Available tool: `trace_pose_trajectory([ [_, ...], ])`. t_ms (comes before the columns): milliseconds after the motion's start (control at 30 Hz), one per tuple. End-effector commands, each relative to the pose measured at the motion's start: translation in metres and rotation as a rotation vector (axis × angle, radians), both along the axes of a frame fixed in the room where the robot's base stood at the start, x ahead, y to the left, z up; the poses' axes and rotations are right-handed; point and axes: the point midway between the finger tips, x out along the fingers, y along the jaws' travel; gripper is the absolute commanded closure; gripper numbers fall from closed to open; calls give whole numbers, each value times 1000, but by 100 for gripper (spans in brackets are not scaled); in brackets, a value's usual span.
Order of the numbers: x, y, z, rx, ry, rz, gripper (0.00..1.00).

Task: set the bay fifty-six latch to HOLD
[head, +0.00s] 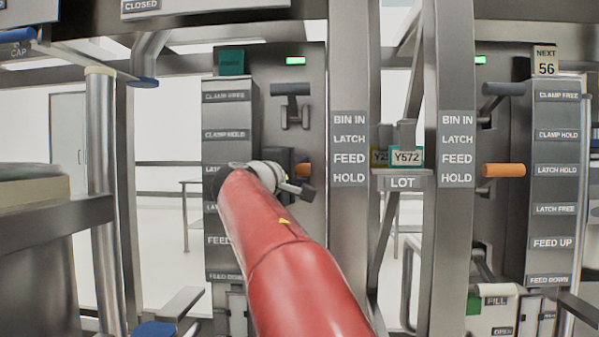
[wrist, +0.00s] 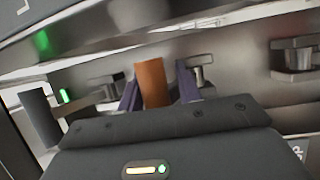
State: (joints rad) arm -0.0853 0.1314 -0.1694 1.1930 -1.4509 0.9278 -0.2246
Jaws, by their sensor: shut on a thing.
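In the wrist view an orange handle (wrist: 151,78) stands between the two purple fingers of my gripper (wrist: 158,92), which is shut on it. In the head view my red arm reaches to the left bay panel (head: 315,220), and only a bit of that orange handle (head: 304,169) shows past the gripper (head: 290,185). The right bay panel has its own orange handle (head: 503,170), untouched, level with its LATCH HOLD label (head: 556,170). A "NEXT 56" tag (head: 545,60) stands above the right label column. The left bay's teal plate (head: 230,62) is unreadable.
Grey handles stand above the orange ones, at left (head: 290,89) and right (head: 503,89). Green lamps glow on the left (head: 295,61) and right (head: 480,60) panels. Two steel posts and a LOT shelf (head: 402,183) with a Y572 card separate the bays.

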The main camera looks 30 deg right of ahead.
Motion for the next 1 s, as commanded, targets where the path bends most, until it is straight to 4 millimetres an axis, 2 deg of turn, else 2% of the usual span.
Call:
trace_pose_trajectory([
  [33,5,8,5,-8,-8,28,100],
  [233,6,9,5,-8,-8,30,100],
  [267,6,9,5,-7,-8,30,63],
  [367,7,9,3,-6,-6,30,52],
  [733,5,12,0,-3,-3,32,52],
  [1000,-21,44,-3,-3,-6,24,52],
])
